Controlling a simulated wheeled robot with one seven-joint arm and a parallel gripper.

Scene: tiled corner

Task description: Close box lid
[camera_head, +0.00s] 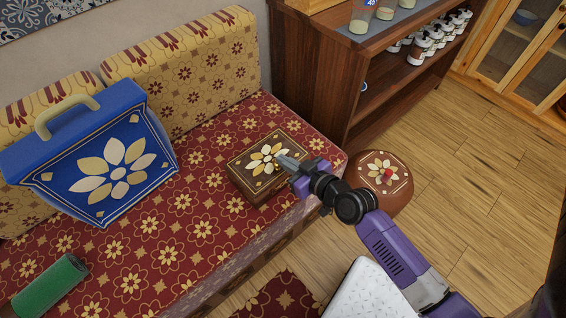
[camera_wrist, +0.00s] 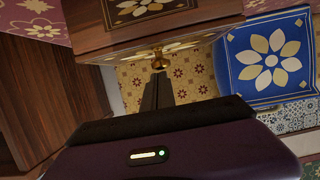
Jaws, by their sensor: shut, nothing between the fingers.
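The box (camera_head: 240,176) is dark brown wood with a cream and gold flower on its lid. It sits on the red patterned seat near the right end. Its lid looks down flat over the box; I cannot tell whether it is fully shut. In the wrist view the box (camera_wrist: 190,22) fills the top middle, with a small brass knob (camera_wrist: 158,61) at its edge. My gripper (camera_head: 283,161) is shut and empty at the right side of the lid. In the wrist view the dark fingers (camera_wrist: 158,92) point toward the knob; contact is unclear.
A blue flowered case (camera_head: 75,190) with a beige handle stands left on the seat (camera_head: 200,235). A green cylinder (camera_head: 48,285) lies at lower left. A brown round stool (camera_head: 383,180) and a wooden shelf unit (camera_head: 320,75) stand to the right. Floor beyond the stool is clear.

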